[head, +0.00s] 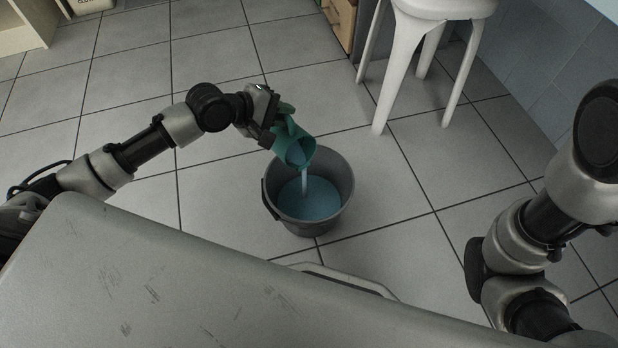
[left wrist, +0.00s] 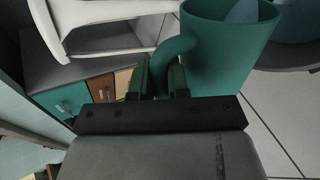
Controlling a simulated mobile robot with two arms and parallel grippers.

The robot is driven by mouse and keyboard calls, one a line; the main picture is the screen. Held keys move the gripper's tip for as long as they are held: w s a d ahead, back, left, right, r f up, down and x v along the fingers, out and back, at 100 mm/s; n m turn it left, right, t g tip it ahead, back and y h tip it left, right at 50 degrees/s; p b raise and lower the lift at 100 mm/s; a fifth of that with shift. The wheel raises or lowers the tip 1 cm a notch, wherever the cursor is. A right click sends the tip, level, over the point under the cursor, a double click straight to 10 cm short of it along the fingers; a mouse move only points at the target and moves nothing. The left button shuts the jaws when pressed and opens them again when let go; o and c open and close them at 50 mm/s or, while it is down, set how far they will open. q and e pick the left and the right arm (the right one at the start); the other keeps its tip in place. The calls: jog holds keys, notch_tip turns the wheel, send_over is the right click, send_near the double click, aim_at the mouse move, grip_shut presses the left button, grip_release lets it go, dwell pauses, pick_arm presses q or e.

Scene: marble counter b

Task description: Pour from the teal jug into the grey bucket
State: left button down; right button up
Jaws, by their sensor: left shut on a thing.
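The teal jug (head: 296,149) is tilted over the grey bucket (head: 342,180), and a stream of blue liquid runs from its mouth down into the bucket. Blue liquid (head: 312,200) covers the bottom of the bucket, which stands upright on the floor. My left gripper (head: 279,122) is shut on the jug's handle. In the left wrist view my left gripper (left wrist: 159,82) is at the handle of the jug (left wrist: 222,50), and part of the bucket (left wrist: 290,55) shows at the upper right. My right gripper is not in view; only my right arm shows.
A white stool (head: 440,12) stands behind the bucket to the right. A wooden drawer unit (head: 341,20) is at the top, beside the stool. The tiled floor (head: 225,210) left of the bucket is clear.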

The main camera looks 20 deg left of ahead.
pick_arm(q)
jog(key=shift+s+d+r, duration=0.15)
jog(key=shift+s+d, duration=0.05)
jog(key=shift+d, duration=0.1)
jog(key=shift+s+d+r, duration=0.1)
jog(key=shift+s+d+y+p, duration=0.15)
jog(key=shift+y+p, duration=0.15)
jog(key=shift+p, duration=0.25)
jog(key=shift+m, duration=0.3)
